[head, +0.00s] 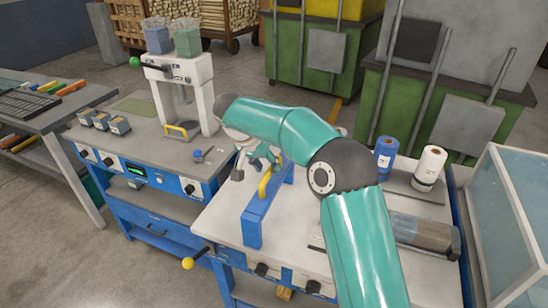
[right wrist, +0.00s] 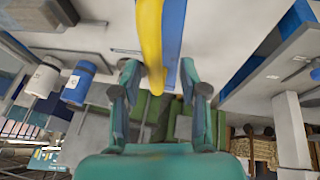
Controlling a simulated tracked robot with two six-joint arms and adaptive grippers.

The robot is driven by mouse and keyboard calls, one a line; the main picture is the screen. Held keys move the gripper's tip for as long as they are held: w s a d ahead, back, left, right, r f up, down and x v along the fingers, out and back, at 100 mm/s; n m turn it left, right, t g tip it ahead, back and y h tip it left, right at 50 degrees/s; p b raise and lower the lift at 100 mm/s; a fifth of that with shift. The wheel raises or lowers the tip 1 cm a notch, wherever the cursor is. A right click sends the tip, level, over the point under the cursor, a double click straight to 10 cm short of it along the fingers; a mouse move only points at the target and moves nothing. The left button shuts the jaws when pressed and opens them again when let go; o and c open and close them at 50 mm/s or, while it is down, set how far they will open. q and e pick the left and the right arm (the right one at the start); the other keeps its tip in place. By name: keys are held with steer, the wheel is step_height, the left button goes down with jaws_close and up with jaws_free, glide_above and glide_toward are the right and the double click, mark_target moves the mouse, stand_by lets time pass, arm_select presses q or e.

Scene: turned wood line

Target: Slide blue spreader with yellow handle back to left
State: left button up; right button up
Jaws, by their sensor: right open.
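The blue spreader (head: 254,221) is a long upright bar on the pale worktop, left of my right arm. Its yellow handle (head: 265,184) arches from its side. My right gripper (head: 257,166) is open at the far part of the handle, its teal fingers partly hidden by my own arm. In the right wrist view the yellow handle (right wrist: 150,42) runs down between the two spread fingers (right wrist: 160,80), with the blue spreader (right wrist: 174,45) behind it. I cannot tell whether a finger touches the handle. My left gripper is not in view.
A white press (head: 183,92) stands on the left bench. A yellow-knobbed lever (head: 188,263) sticks out in front. The worktop left of the spreader is mostly clear.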

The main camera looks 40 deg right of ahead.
steer(key=v, duration=1.2)
steer(key=shift+f, duration=0.2)
